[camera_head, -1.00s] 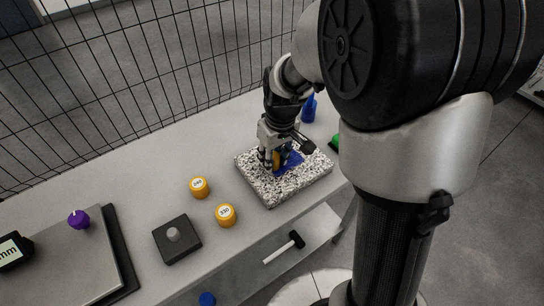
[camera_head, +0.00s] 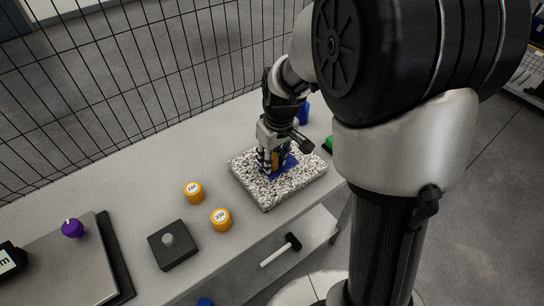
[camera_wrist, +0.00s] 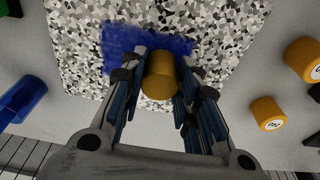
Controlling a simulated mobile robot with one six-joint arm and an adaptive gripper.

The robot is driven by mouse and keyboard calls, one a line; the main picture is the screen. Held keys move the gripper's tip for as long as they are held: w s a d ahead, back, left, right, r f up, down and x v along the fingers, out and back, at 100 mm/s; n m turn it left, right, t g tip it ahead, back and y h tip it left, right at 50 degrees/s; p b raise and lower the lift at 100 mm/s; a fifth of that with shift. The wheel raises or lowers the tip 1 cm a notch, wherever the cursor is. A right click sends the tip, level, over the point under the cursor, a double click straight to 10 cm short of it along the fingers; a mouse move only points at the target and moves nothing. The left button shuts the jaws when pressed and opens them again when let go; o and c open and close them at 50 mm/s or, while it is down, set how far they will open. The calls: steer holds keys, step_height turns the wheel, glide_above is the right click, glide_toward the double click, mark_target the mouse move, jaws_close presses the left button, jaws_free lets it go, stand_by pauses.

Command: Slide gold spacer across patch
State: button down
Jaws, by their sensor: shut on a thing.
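My gripper (camera_wrist: 161,80) is shut on the gold spacer (camera_wrist: 161,74), a short gold cylinder between its two fingers in the wrist view. In the head view my gripper (camera_head: 272,162) points down at the speckled granite plate (camera_head: 247,182), and its fingers mostly hide the spacer. The spacer is at the blue patch (camera_wrist: 117,46) on the granite plate. The patch (camera_head: 288,166) also shows beside the fingers in the head view. Whether the spacer's underside touches the patch cannot be told.
Two orange numbered cylinders, one (camera_head: 193,192) and another (camera_head: 220,219), stand left of the plate. A dark block with a grey knob (camera_head: 172,245) and a purple knob (camera_head: 72,228) are further left. A blue object (camera_head: 303,113) stands behind. A mallet (camera_head: 281,249) lies on the lower shelf.

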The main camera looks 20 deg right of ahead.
mark_target(289, 157)
steer(key=shift+d, duration=0.2)
steer(key=shift+w+d, duration=0.3)
steer(key=shift+d, duration=0.4)
steer(key=shift+d, duration=0.3)
steer(key=shift+w+d, duration=0.3)
steer(key=shift+d, duration=0.45)
steer(key=shift+d, duration=0.1)
stand_by(0.4)
steer(key=shift+w+d, duration=0.25)
steer(key=shift+d, duration=0.45)
steer(key=shift+d, duration=0.1)
steer(key=c, duration=1.2)
jaws_free()
